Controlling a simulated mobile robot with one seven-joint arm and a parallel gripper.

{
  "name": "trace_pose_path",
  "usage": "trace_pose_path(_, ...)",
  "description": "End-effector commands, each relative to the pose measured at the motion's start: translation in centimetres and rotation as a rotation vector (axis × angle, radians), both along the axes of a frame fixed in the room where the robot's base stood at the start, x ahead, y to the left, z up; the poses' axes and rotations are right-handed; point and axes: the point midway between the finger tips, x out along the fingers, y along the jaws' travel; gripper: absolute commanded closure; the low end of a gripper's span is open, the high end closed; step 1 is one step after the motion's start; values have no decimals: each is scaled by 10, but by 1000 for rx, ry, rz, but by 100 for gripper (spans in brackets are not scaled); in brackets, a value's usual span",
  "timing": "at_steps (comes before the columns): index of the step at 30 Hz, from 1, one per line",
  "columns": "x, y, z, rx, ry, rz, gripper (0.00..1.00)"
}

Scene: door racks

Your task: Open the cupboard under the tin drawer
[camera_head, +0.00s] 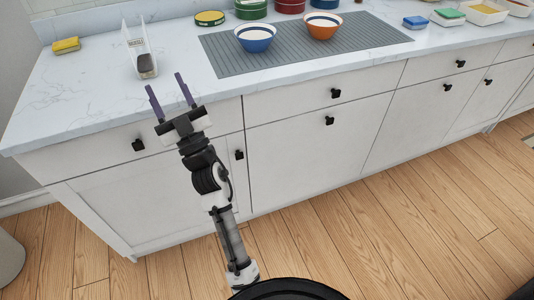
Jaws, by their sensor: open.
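White cupboard fronts sit below a row of drawers. The left drawer (75,157) has a black knob (138,144), and the cupboard door (130,200) under it has a black knob (239,154) near its right edge. The middle drawer (290,107) has its own knob (336,93), with a wider front (300,160) and knob (329,120) below. All look shut. No tin label shows on any drawer. My gripper (166,82) is open and empty, its fingers in front of the left drawer and pointing towards the counter. My arm hides part of the left door.
The counter (90,100) holds a yellow sponge (66,45), a clear and white holder (140,50), a flat tin (210,18), a blue bowl (256,40) and an orange bowl (322,27) on a grey mat (370,32). The wooden floor (330,240) in front is clear.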

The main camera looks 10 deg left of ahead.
Motion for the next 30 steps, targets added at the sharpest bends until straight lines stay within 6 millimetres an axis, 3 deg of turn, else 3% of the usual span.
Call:
trace_pose_path(1, 33, -16, -46, -76, 100, -50, 51)
trace_pose_path(3, 61, -43, -117, -165, 226, -96, 51)
trace_pose_path(5, 73, -68, -177, -234, 338, -122, 51)
trace_pose_path(6, 75, -85, -214, -272, 408, -133, 51)
trace_pose_path(9, 68, -124, -293, -347, 569, -152, 51)
trace_pose_path(12, 54, -151, -346, -391, 684, -158, 51)
trace_pose_path(15, 43, -166, -374, -412, 748, -160, 51)
trace_pose_path(20, 46, -166, -387, -420, 769, -158, 51)
trace_pose_path(30, 102, -128, -387, -418, 763, -158, 51)
